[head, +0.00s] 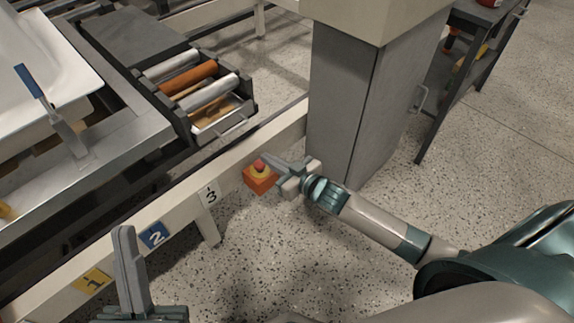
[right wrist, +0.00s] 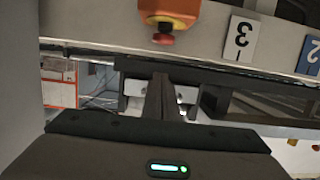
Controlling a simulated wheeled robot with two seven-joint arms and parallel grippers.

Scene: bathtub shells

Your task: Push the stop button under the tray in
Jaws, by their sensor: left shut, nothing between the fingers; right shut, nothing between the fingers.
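The stop button is a red knob (head: 259,166) with a yellow collar on an orange box (head: 260,183), fixed to the pale rail beside the plate marked 3. It shows upside down at the top of the right wrist view, where the red knob (right wrist: 163,39) is uncovered. My right gripper (head: 268,161) is shut and empty, its fingertips close by the knob in the head view. In the right wrist view the fingertips (right wrist: 161,78) appear apart from the knob. My left gripper (head: 123,232) is shut and empty, low at the left. The black tray (head: 249,106) holds silver and orange cylinders above the button.
A grey pillar (head: 341,110) stands right of the button, close to my right arm. Number plates 3 (head: 209,196), 2 (head: 154,236) and 1 (head: 92,283) run along the rail. A white tub shell (head: 45,55) lies at the left. Speckled floor (head: 270,250) is clear in front.

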